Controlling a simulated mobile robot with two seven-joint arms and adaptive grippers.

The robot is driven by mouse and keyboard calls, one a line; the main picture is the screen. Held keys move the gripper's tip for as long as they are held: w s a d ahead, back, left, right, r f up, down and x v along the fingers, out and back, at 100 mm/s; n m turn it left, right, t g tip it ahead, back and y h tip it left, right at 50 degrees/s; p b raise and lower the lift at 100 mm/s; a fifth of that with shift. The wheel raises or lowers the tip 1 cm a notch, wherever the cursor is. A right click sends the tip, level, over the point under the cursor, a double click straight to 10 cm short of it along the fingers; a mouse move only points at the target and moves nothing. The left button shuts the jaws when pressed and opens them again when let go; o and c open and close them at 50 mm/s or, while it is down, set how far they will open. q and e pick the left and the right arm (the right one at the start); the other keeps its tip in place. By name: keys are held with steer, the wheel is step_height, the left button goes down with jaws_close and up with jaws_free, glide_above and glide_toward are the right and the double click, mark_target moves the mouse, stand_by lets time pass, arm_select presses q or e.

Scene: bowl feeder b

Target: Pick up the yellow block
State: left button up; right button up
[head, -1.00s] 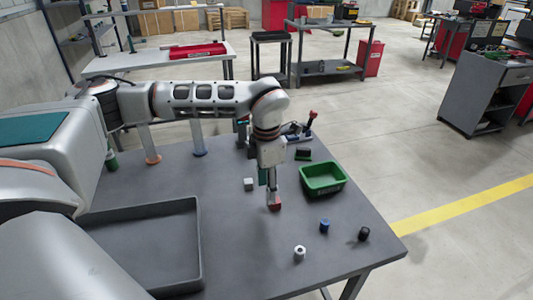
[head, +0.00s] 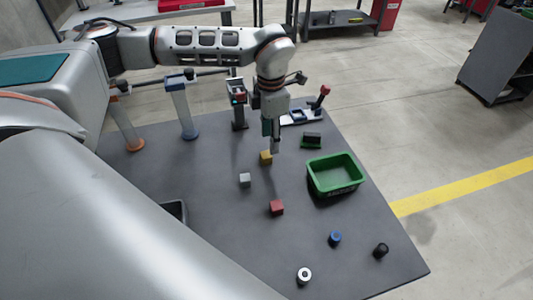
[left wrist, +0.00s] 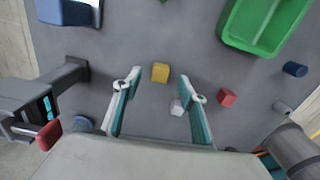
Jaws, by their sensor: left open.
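The yellow block (head: 265,157) lies on the grey table beside my left gripper (head: 274,149). In the head view the gripper's fingers point down and slightly overlap the block's right side. In the left wrist view the yellow block (left wrist: 160,72) shows just beyond and between the two spread fingertips, without visible contact. My left gripper (left wrist: 160,84) is open and empty. My right gripper is not in view.
A grey block (head: 244,180) and a red block (head: 276,208) lie nearer on the table (head: 225,220). A green bin (head: 333,188) stands to the right. Blue (head: 335,239), black (head: 381,250) and white (head: 304,276) cylindrical parts sit near the front. Fixtures stand behind.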

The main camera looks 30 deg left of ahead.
mark_target(268, 154)
arm_select(q)
steer(key=f, duration=0.3)
steer(key=s+f, duration=0.1)
steer(key=f, duration=0.1)
steer(key=shift+a+f, duration=0.1)
steer(key=shift+a, duration=0.05)
steer(key=shift+w+f, duration=0.1)
steer(key=shift+f, duration=0.4)
steer(key=c, duration=1.1)
